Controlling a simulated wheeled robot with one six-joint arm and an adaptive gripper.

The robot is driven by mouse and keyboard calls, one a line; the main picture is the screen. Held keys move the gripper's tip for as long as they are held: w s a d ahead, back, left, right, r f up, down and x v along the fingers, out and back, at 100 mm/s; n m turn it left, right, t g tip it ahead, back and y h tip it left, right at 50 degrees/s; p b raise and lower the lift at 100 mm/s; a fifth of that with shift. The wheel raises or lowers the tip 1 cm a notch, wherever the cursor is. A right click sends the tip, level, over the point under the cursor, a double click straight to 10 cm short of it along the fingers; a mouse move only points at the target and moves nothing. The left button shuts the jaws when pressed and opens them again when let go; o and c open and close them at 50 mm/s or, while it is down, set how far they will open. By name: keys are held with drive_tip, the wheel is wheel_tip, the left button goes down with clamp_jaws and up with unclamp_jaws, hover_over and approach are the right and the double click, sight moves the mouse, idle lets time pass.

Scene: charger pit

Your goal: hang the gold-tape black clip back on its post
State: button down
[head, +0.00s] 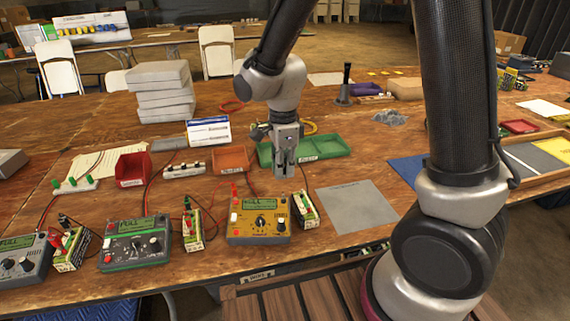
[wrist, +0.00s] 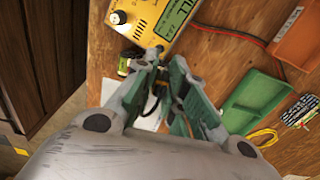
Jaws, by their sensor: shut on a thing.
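My gripper (head: 284,172) points down above the table, just behind the yellow charger (head: 258,222). In the wrist view its fingers (wrist: 164,66) are closed, with a dark thing (wrist: 153,98) between them that looks like the black clip and its lead. A thin dark lead runs down beside the gripper toward the small battery pack (head: 306,209) right of the yellow charger. In the wrist view the charger (wrist: 150,16) lies beyond the fingertips. I cannot tell which post is the clip's own.
Green trays (head: 325,147) and an orange bin (head: 230,159) lie behind the gripper. A white strip with dark pegs (head: 184,171) and one with green pegs (head: 75,186) stand left. A green charger (head: 135,243) is front left. A grey mat (head: 350,205) lies clear at right.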

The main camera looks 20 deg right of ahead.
drive_tip(key=shift+f, duration=0.15)
drive_tip(key=shift+f, duration=3.4)
drive_tip(key=shift+f, duration=0.2)
drive_tip(key=c, duration=1.4)
unclamp_jaws()
drive_tip(key=shift+o, duration=1.1)
drive_tip(key=shift+r, duration=0.1)
